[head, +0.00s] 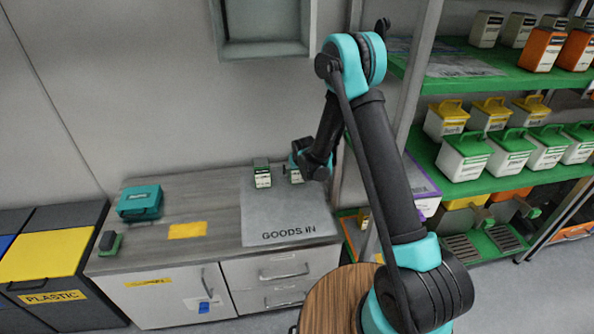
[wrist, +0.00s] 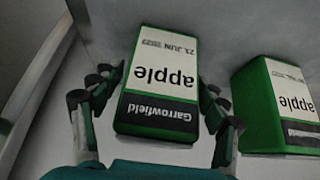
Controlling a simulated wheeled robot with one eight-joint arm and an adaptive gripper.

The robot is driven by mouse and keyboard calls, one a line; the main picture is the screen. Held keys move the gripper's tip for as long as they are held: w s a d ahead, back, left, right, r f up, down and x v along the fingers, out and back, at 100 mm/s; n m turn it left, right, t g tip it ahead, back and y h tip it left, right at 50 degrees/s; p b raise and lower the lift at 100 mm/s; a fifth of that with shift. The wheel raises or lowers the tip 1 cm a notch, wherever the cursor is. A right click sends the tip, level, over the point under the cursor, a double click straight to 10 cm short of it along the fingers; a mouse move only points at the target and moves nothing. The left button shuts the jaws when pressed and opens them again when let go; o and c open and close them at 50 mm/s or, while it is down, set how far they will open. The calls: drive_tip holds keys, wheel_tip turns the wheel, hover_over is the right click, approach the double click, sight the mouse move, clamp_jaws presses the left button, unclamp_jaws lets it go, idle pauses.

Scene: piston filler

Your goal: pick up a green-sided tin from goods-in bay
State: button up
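A green-sided tin (wrist: 162,85) with a white "apple" label and a dark Garrowfield band stands between the fingers of my gripper (wrist: 162,82) in the wrist view. The fingers are spread on both sides of it, with narrow gaps showing. In the head view this tin (head: 296,174) is partly hidden by my gripper (head: 306,165). A second green-sided apple tin (wrist: 285,105) stands to the right in the wrist view, outside the fingers. In the head view it is the left tin (head: 262,174). Both are on the grey goods-in mat (head: 290,230).
The worktop (head: 215,190) also holds a teal case (head: 140,203), a yellow label (head: 188,230) and a small green-and-dark item (head: 110,243). A wall box (head: 265,47) hangs above. Green shelving (head: 425,150) with several containers stands close on the right. The mat's front is clear.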

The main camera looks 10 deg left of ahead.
drive_tip(key=c, duration=1.4)
drive_tip(key=shift+r, duration=0.2)
